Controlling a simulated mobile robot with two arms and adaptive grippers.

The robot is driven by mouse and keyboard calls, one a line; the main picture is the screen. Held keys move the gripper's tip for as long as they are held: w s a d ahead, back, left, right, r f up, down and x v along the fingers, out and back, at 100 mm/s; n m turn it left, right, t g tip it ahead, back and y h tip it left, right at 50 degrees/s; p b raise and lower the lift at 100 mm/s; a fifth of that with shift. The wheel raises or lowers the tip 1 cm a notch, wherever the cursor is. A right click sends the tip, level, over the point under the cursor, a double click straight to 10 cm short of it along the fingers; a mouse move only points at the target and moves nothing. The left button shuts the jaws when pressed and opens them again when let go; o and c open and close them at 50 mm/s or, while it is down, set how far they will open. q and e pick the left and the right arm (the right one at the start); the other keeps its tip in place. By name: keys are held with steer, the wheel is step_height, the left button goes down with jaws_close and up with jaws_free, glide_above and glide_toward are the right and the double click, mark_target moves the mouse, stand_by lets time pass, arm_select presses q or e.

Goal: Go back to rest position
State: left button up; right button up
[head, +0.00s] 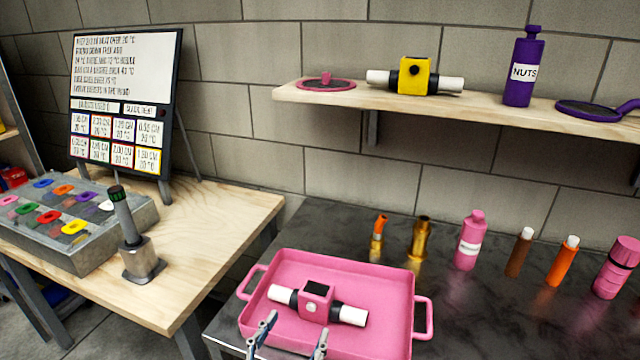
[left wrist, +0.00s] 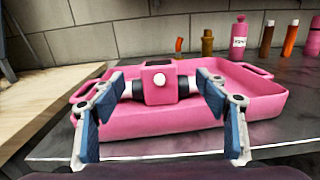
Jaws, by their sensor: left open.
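My left gripper (head: 291,338) shows at the bottom of the head view, at the near side of the pink tray (head: 424,318). Its fingers are apart with nothing between them. In the left wrist view the open left gripper (left wrist: 161,150) has its fingers spread in front of the tray (left wrist: 262,104). A pink filter body with white and black ends (head: 317,302) lies in the tray, beyond the fingertips; it also shows in the left wrist view (left wrist: 160,83). My right gripper is in neither view.
The dark table (head: 345,222) holds a row of bottles and tubes, including a pink bottle (head: 470,240). A wooden shelf (head: 480,99) above carries a yellow filter body (head: 415,76) and a purple bottle (head: 523,66). A wooden table (head: 215,215) with a sign board (head: 125,95) stands left.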

arm_select(q)
steer(key=s+d+r+m+g+h, duration=0.1)
steer(key=s+d+r+m+h, duration=0.5)
steer(key=m, duration=0.7)
steer(key=s+d+f+m+g+h, duration=0.1)
steer(key=s+d+f+m+g, duration=0.15)
steer(key=m, duration=0.45)
steer(key=s+d+f+m+g, duration=0.1)
steer(key=s+f+m+g, duration=0.3)
steer(key=m, duration=0.2)
steer(key=s+a+f+m+g+y, duration=0.3)
steer(key=a+f+m+y, duration=0.3)
steer(key=f, duration=0.4)
steer(key=s+a+f+m+g+y, duration=0.1)
steer(key=s+a+f+g+y, duration=0.2)
steer(key=a, duration=0.6)
steer(key=s+a+f+m+y, duration=0.1)
steer(key=s+a+f+y, duration=0.25)
steer(key=a, duration=0.55)
step_height(320, 180, down, 24)
steer(key=s+g, duration=0.1)
steer(key=s, duration=0.1)
steer(key=s+a+f+g, duration=0.1)
steer(key=s+a+f, duration=0.1)
steer(key=s+f, duration=1.5)
steer(key=shift+s+a+f+g, duration=0.25)
steer(key=shift+f+g, duration=0.1)
steer(key=shift+f, duration=0.25)
steer(key=shift+y, duration=0.25)
